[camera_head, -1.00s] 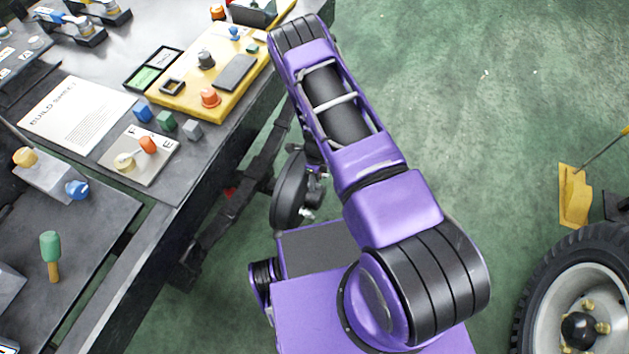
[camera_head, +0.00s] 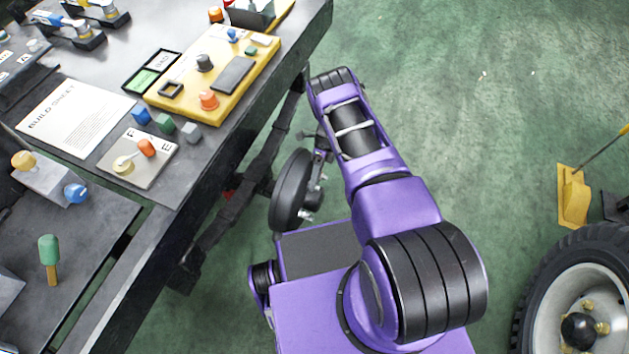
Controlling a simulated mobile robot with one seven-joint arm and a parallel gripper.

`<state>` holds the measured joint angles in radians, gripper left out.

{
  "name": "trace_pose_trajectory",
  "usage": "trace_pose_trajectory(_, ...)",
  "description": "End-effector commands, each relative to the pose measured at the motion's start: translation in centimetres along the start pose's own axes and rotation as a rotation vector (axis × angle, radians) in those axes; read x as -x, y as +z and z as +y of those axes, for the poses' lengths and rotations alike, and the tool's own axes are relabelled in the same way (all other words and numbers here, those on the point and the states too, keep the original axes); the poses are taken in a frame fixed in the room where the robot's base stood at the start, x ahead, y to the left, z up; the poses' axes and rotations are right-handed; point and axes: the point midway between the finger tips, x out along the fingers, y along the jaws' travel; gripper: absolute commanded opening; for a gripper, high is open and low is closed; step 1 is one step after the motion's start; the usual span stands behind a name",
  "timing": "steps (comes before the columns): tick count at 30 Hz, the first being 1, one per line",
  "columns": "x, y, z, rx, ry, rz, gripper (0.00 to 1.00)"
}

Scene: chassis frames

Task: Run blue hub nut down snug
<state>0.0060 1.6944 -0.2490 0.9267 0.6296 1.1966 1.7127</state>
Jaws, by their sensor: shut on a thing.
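I cannot pick out a blue hub nut with certainty. A car wheel (camera_head: 553,318) at the lower right, cut off by the frame edge, has a black centre cap (camera_head: 578,330) and several brass-coloured nuts (camera_head: 589,305) around it; none looks blue. A blue rounded knob (camera_head: 76,193) sits on the side of a grey block on the bench at left. My purple arm reaches up the middle of the view, and its far end is hidden behind its own links. My gripper does not show, nor does anything it may hold.
The dark workbench (camera_head: 185,165) fills the left, with a yellow panel (camera_head: 238,92), a build sheet (camera_head: 75,118), several small cubes, a lever plate (camera_head: 150,170) and a green-headed mallet (camera_head: 49,252). A yellow stand (camera_head: 572,200) is near the wheel. Green floor (camera_head: 480,110) is clear between.

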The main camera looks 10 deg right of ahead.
Motion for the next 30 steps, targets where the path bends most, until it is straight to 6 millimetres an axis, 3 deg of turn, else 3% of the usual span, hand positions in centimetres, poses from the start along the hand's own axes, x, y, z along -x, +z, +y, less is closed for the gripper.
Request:
trace_pose_trajectory(15,0.01,-0.08,-0.05,-0.001,0.015,0.001,0.0)
trace_pose_trajectory(16,0.01,-0.08,-0.05,-0.001,0.015,0.001,0.39)
trace_pose_trajectory(20,0.0,-0.06,-0.04,-0.001,0.015,0.001,0.62)
trace_pose_trajectory(30,0.18,0.0,-0.05,0.0,0.014,0.0,0.64)
